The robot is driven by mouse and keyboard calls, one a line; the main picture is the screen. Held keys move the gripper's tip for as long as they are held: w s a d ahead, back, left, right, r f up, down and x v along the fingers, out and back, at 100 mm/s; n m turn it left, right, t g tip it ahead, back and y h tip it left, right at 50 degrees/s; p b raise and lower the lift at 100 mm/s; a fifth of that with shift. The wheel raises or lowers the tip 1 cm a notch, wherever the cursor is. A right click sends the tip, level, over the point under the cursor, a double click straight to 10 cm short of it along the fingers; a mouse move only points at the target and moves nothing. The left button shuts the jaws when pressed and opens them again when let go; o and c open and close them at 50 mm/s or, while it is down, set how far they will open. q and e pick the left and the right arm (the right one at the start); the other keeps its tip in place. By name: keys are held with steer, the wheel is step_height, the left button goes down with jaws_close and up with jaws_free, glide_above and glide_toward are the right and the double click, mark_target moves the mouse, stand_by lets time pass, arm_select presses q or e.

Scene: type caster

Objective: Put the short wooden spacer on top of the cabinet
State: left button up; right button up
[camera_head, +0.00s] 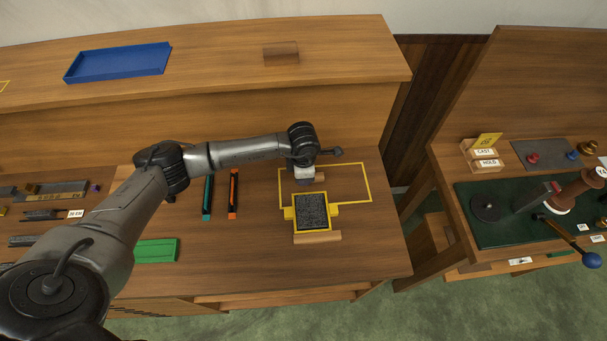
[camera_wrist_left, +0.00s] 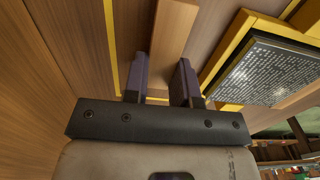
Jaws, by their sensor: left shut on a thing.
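My left gripper (camera_head: 306,182) reaches down to the table inside the yellow outline. In the left wrist view its two dark fingers (camera_wrist_left: 163,80) are shut on a plain wooden spacer (camera_wrist_left: 173,40), which extends away between them. In the head view only the end of this spacer (camera_head: 319,178) shows beside the gripper; the rest is hidden. The cabinet top (camera_head: 215,66) is the raised wooden shelf at the back. My right gripper is not in view.
A yellow-framed type block (camera_head: 312,211) is just in front of the gripper, with another wooden strip (camera_head: 317,237) before it. The cabinet top holds a blue tray (camera_head: 118,62) and a wooden block (camera_head: 281,54), with bare room between. Teal and orange sticks (camera_head: 233,194) lie left.

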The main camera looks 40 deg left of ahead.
arm_select(q)
steer(key=shift+f, duration=0.2)
steer(key=o, duration=0.9)
steer(key=shift+r, duration=0.1)
step_height(320, 180, up, 12)
steer(key=shift+r, duration=0.15)
